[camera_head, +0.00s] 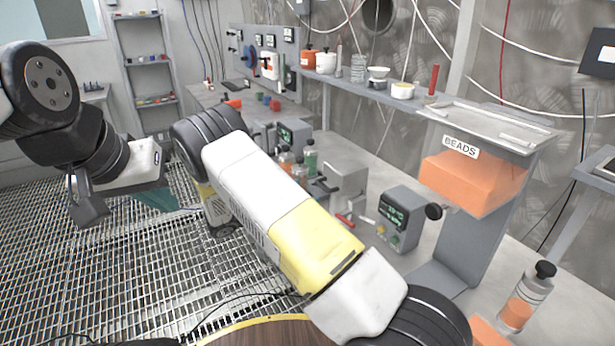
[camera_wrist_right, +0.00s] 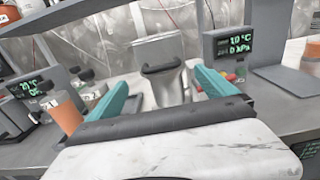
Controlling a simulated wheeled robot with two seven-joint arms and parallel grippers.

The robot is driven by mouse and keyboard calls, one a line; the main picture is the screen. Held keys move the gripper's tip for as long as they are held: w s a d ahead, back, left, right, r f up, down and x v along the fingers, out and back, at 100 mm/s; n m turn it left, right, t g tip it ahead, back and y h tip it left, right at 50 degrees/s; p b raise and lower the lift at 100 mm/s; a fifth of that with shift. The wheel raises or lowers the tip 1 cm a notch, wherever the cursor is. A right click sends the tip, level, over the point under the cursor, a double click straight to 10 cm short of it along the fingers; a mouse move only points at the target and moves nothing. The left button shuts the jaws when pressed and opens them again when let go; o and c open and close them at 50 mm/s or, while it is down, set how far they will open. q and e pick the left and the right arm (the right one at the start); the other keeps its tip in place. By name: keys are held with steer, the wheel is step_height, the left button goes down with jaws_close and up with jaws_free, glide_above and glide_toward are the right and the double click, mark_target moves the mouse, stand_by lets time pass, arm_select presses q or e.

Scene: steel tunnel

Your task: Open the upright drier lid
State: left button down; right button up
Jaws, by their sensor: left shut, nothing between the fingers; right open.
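The upright drier appears to be the grey unit (camera_head: 343,185) on the bench, between the bottles and a display box. In the right wrist view its flat grey lid (camera_wrist_right: 157,48) carries a dark handle bar (camera_wrist_right: 162,68) at the lower edge, above a pale rounded body (camera_wrist_right: 170,90). My right gripper (camera_wrist_right: 168,88) is open, its teal fingers spread to either side of the drier body; I see nothing held. In the head view my own forearm hides this gripper. My left gripper (camera_head: 160,199) is shut and empty over the floor grating, far left of the drier.
A display box (camera_wrist_right: 230,45) stands right of the drier, also in the head view (camera_head: 396,217). Bottles (camera_head: 297,163) stand on its left, one orange (camera_wrist_right: 64,112). The floor grating (camera_head: 60,270) at left is clear.

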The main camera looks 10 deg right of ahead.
mark_target(321, 186)
steer(key=x, duration=0.7)
steer(key=shift+d, duration=0.2)
